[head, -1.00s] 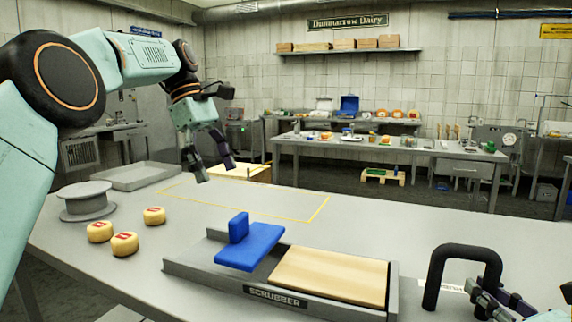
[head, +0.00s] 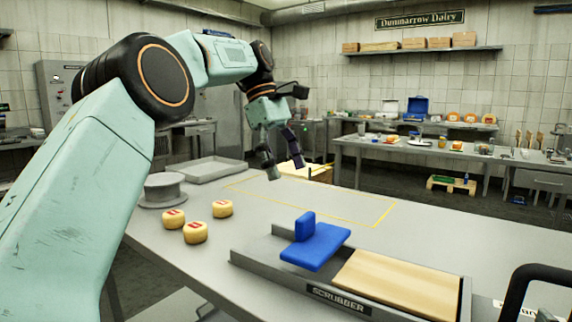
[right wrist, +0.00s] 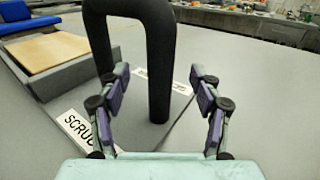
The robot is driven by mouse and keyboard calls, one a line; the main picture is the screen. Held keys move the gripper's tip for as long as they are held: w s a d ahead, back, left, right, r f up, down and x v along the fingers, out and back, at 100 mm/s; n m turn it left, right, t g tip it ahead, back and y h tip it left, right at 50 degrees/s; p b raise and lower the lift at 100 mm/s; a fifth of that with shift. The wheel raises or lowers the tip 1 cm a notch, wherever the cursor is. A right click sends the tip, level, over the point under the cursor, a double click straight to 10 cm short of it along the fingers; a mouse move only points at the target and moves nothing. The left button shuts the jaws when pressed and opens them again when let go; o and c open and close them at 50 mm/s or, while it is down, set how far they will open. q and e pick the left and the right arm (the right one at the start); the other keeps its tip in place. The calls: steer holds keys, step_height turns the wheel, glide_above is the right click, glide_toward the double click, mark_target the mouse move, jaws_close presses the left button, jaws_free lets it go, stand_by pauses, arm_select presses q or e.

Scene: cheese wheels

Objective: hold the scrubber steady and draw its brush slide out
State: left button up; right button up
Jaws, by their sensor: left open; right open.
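The scrubber (head: 325,299) is a grey tray on the table, with a blue brush slide (head: 318,245) that has an upright blue tab and a wooden board (head: 398,284) beside it. A black arched handle (head: 522,290) stands at the right end and is cut off by the head view's edge. In the right wrist view, the handle (right wrist: 158,70) rises between and beyond the open fingers of my right gripper (right wrist: 158,100); I cannot tell whether they touch it. My left gripper (head: 285,172) is open and empty above the table's far part, well away from the blue slide.
Several things stand on the table's left: small yellow cheese wheels (head: 196,232), a grey round stand (head: 163,190) and a shallow grey tray (head: 208,170). A yellow outlined area (head: 375,222) behind the scrubber is empty. A back table (head: 400,147) carries assorted items.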

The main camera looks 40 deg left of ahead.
steer(key=shift+o, duration=0.6)
steer(key=shift+p+v, duration=0.55)
steer(key=shift+v, duration=2.15)
steer(key=shift+p+v, duration=0.75)
steer(key=shift+v, duration=0.7)
steer(key=shift+p+v, duration=1.1)
steer(key=shift+v, duration=0.25)
steer(key=shift+r, duration=0.35)
step_height(320, 180, up, 9)
steer(key=shift+r, duration=0.15)
